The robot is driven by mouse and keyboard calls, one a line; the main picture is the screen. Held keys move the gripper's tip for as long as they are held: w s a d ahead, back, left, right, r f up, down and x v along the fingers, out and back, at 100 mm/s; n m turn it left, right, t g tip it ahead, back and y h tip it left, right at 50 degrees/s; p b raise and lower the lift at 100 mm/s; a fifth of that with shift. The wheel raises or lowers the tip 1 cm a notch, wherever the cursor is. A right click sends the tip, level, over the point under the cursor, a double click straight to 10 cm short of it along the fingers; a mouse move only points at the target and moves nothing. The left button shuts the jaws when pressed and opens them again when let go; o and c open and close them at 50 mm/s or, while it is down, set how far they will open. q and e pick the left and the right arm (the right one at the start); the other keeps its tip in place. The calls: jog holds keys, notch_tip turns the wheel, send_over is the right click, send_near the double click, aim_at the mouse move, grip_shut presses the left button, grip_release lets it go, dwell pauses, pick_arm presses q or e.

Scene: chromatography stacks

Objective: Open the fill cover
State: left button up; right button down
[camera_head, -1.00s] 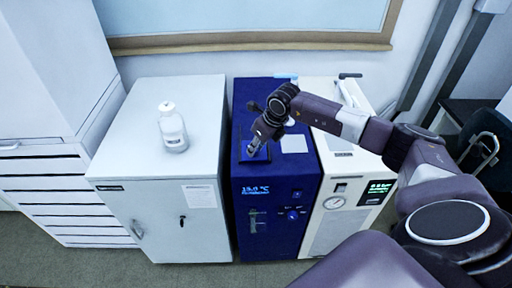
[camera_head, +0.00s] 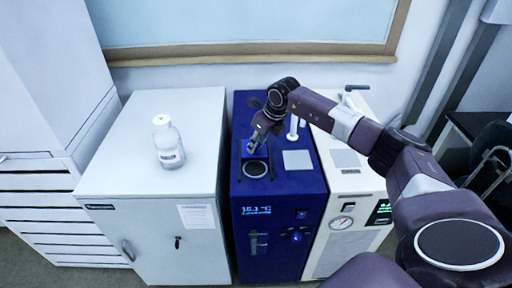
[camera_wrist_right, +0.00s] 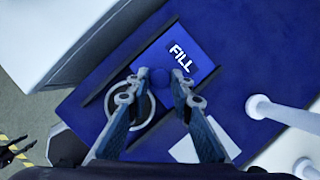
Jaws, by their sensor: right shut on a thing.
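The blue unit (camera_head: 264,220) stands between a grey cabinet and a white unit. The fill cover (camera_wrist_right: 182,58) is a blue plate marked FILL between two dark rails in the right wrist view. It lies behind the round fill opening (camera_wrist_right: 140,115), whose pale ring is uncovered; the opening (camera_head: 255,169) also shows in the head view. My right gripper (camera_wrist_right: 160,82) is shut on the cover's small blue knob (camera_wrist_right: 160,90). In the head view the right gripper (camera_head: 252,155) is just behind the opening and hides much of the cover. My left gripper does not show in the head view.
A white-capped bottle (camera_head: 169,143) stands on the grey cabinet (camera_head: 205,115) to the left. White upright parts (camera_wrist_right: 285,112) stand near the cover. The white unit (camera_head: 340,200) is on the right. A dark shape (camera_wrist_right: 14,150) at the wrist view's left edge is unclear.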

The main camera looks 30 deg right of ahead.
jog(key=c, duration=1.7)
grip_release()
jog(key=v, duration=1.2)
jog(key=shift+r, duration=0.1)
